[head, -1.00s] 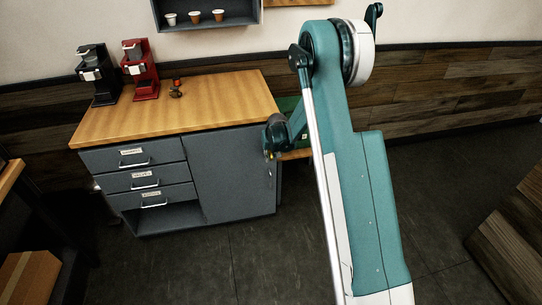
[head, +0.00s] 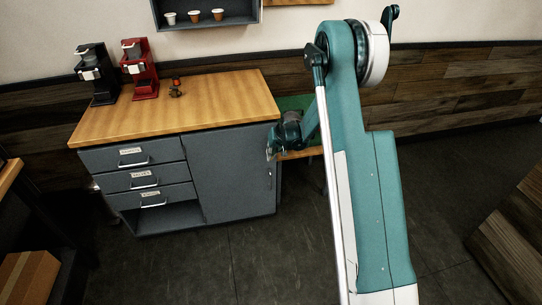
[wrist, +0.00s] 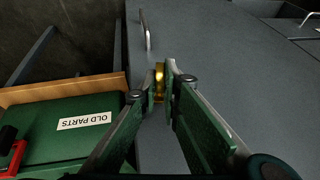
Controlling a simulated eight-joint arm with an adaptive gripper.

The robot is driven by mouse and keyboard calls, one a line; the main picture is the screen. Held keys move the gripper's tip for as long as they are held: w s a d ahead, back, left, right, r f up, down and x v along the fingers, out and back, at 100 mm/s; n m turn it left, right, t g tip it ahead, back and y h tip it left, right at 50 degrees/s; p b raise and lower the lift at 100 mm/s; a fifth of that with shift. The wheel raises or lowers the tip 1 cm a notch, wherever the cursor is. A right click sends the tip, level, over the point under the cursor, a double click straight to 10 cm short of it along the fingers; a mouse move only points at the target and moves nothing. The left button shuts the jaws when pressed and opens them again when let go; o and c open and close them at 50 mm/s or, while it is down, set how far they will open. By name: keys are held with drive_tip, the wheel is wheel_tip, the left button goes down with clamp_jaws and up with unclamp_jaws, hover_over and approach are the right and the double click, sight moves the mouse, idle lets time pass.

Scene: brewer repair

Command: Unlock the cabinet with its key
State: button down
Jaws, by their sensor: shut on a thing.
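The grey cabinet (head: 232,190) stands under the wooden worktop, with its door shut and a vertical handle (head: 269,180) near the door's right edge. The handle also shows in the wrist view (wrist: 147,30). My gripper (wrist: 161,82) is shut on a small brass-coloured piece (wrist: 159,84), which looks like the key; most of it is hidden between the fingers. In the head view my gripper (head: 272,146) is at the cabinet's right front edge, above the handle. No keyhole shows, and I cannot tell whether the key touches the door.
A green box (wrist: 65,130) labelled OLD PARTS sits on a wooden stand (wrist: 95,84) right of the cabinet, close to my gripper. Black (head: 97,75) and red (head: 138,70) brewers stand on the worktop (head: 175,110). The floor in front is clear.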

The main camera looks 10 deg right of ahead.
drive_tip(key=shift+d+f+m+t+y+b, duration=0.35)
drive_tip(key=shift+m+y+b, duration=0.35)
drive_tip(key=shift+y, duration=1.7)
drive_tip(key=shift+d+f+m+t+y+b, duration=0.15)
drive_tip(key=shift+f+m+t+y+b, duration=0.45)
drive_tip(key=shift+y, duration=1.8)
drive_tip(key=shift+d+m+t+y+b, duration=0.25)
drive_tip(key=shift+m+y+b, duration=0.6)
drive_tip(key=shift+y, duration=1.55)
drive_tip(key=c, duration=2.6)
unclamp_jaws()
drive_tip(key=shift+o, duration=0.2)
drive_tip(key=shift+d, duration=0.15)
drive_tip(key=v, duration=1.1)
drive_tip(key=shift+s+d, duration=0.2)
drive_tip(key=shift+d, duration=0.1)
